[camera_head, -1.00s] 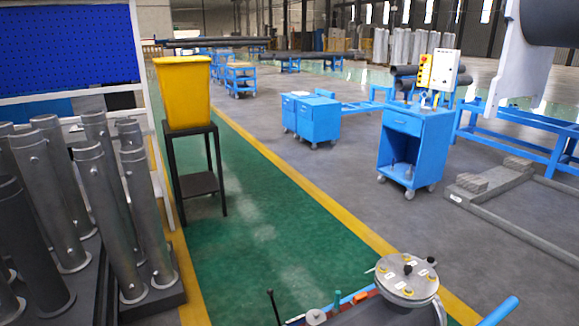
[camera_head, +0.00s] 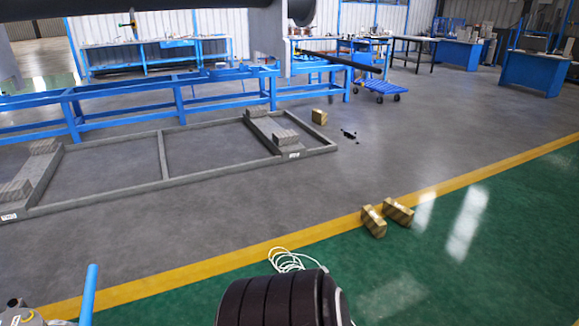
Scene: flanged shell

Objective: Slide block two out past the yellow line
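Two yellow-brown striped blocks lie close together at the yellow line (camera_head: 220,265), right of the middle. The left block (camera_head: 373,222) lies on the green floor beside the line's near edge. The right block (camera_head: 398,211) lies at the line's near edge, slightly farther away. A third, similar block (camera_head: 319,117) lies on the grey floor well beyond the line. No number is readable, so I cannot tell which is block two. Neither gripper is in view.
A dark ribbed cylinder (camera_head: 275,302) fills the bottom centre, with a loose white cable (camera_head: 288,260) behind it. A blue bar (camera_head: 88,295) stands at lower left. A low grey frame (camera_head: 165,183) lies beyond the line. Green floor at right is clear.

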